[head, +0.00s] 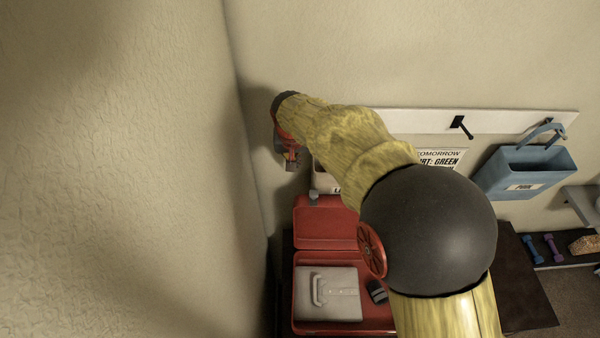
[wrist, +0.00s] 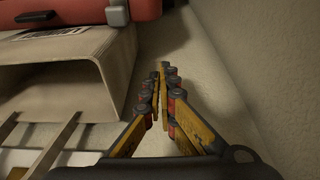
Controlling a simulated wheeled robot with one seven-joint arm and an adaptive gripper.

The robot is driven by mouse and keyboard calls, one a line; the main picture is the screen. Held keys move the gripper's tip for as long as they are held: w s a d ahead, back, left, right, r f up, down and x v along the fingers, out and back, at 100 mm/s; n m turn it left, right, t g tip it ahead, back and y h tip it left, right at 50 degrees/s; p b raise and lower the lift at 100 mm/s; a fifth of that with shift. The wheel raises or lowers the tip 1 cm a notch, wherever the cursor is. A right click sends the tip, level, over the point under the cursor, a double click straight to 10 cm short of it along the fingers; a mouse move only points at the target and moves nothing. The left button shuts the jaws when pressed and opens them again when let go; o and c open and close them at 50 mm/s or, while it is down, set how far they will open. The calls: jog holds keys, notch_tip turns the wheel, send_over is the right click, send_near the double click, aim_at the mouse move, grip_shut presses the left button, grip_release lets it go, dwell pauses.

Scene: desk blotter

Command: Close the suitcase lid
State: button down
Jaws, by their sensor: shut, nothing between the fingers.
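The red suitcase is open on a dark surface; its base (head: 302,300) shows in the head view. Its lid (head: 322,226) stands raised at the back, with a grey latch at its upper edge. My gripper (head: 291,160) is beyond and to the left of the lid, near the wall corner, apart from the lid. In the wrist view my gripper (wrist: 163,75) has its fingers together and empty. A red edge with a dark handle, apparently the lid (wrist: 135,10), shows at the top left there. My arm hides part of the suitcase's right side.
A grey case (head: 345,290) with a handle, a dark item (head: 377,292) and a red wheel-like disc (head: 371,250) are in or by the base. A beige bin (wrist: 60,75) is left of my fingers. The left wall (head: 150,180) is close. A blue bin (head: 525,170) hangs right.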

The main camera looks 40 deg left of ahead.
notch_tip(320, 180, down, 10)
jog(key=p, duration=0.3)
jog(key=shift+s+d, duration=0.3)
jog(key=shift+d, duration=0.15)
dwell(0.3)
jog(key=shift+s, duration=0.1)
